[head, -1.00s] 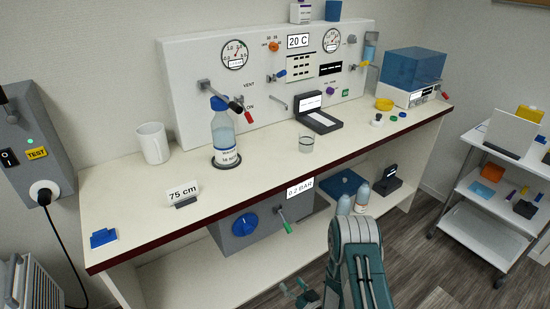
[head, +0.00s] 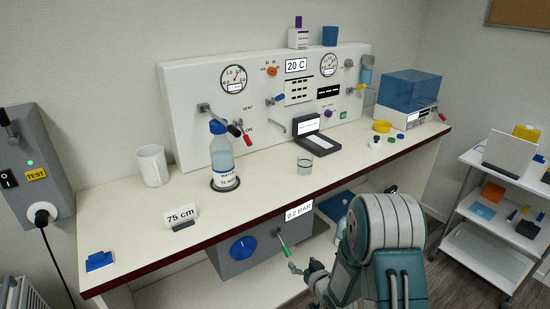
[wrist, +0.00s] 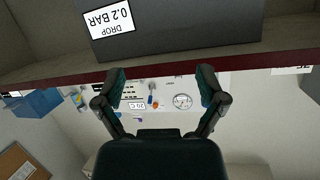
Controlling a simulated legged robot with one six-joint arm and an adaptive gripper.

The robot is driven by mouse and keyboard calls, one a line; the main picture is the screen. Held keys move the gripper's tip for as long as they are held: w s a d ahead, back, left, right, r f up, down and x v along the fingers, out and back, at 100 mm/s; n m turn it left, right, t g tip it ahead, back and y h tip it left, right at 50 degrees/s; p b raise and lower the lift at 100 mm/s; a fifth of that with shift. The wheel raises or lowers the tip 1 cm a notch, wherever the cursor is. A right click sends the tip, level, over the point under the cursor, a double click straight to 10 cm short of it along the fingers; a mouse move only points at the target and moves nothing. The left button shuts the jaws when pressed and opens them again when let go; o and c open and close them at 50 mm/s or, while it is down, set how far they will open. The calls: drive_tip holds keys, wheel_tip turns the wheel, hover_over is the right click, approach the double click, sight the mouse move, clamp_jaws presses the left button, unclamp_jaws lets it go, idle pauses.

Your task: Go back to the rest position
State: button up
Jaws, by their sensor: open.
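My gripper (head: 312,271) shows small in the head view, below the counter's front edge, at the left of my raised arm. It is close to the green-tipped lever (head: 286,247) of the grey box (head: 240,262) under the counter; I cannot tell the exact gap. In the wrist view, my gripper (wrist: 161,84) has its two dark fingers spread wide with nothing between them. That view is upside down, with the grey box's "0.2 BAR" label (wrist: 108,17) at the top. The bent arm hides part of the lower shelf.
A white gauge panel (head: 205,85) stands behind. A white cart (head: 480,232) is at the right, with grey floor between.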

drive_tip(key=s+d+r+m+g+h, duration=0.1)
drive_tip(key=s+d+r+g+h, duration=0.2)
drive_tip(key=r, duration=0.7)
drive_tip(key=s+d+r+m+h, duration=0.1)
drive_tip(key=s+d+r+h, duration=0.3)
drive_tip(key=r, duration=0.6)
drive_tip(key=s+r+g, duration=0.2)
drive_tip(key=s+r, duration=0.2)
drive_tip(key=s, duration=0.8)
drive_tip(key=s+r+m+g+y, duration=0.1)
drive_tip(key=s+r, duration=0.3)
drive_tip(key=s, duration=0.9)
drive_tip(key=shift+s+a+r+g, duration=0.15)
drive_tip(key=shift+s+g, duration=0.1)
drive_tip(key=shift+g, duration=0.55)
